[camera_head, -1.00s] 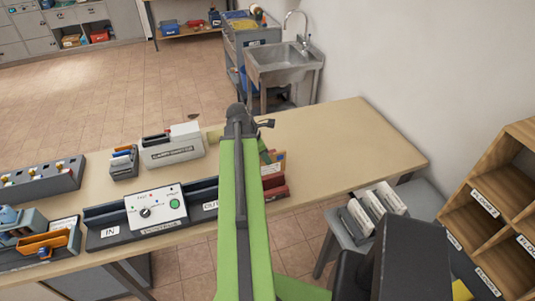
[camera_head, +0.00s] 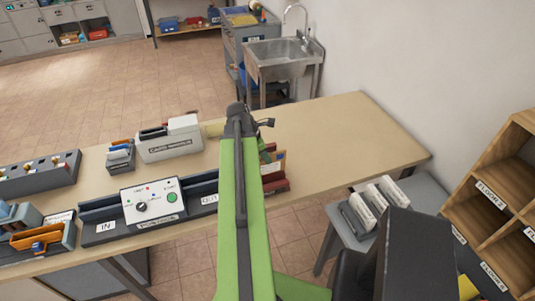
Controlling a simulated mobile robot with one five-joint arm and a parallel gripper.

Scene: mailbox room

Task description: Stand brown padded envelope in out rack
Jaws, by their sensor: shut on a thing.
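A brown flat piece (camera_head: 273,167), which looks like the padded envelope, shows upright just right of my green arm. It stands at a small red rack (camera_head: 277,186) on the table's front edge; I cannot tell whether it rests in it. My arm hides the left part of both. The dark wrist of my gripper (camera_head: 266,123) shows at the far end of the arm, above and behind the rack. The fingertips are hidden behind the arm, so where they hold the envelope cannot be seen.
A postage machine (camera_head: 152,201) with IN and OUT trays stands left of the arm. A white box (camera_head: 170,141) and a small rack (camera_head: 120,155) stand behind it. The table's right part (camera_head: 350,140) is clear.

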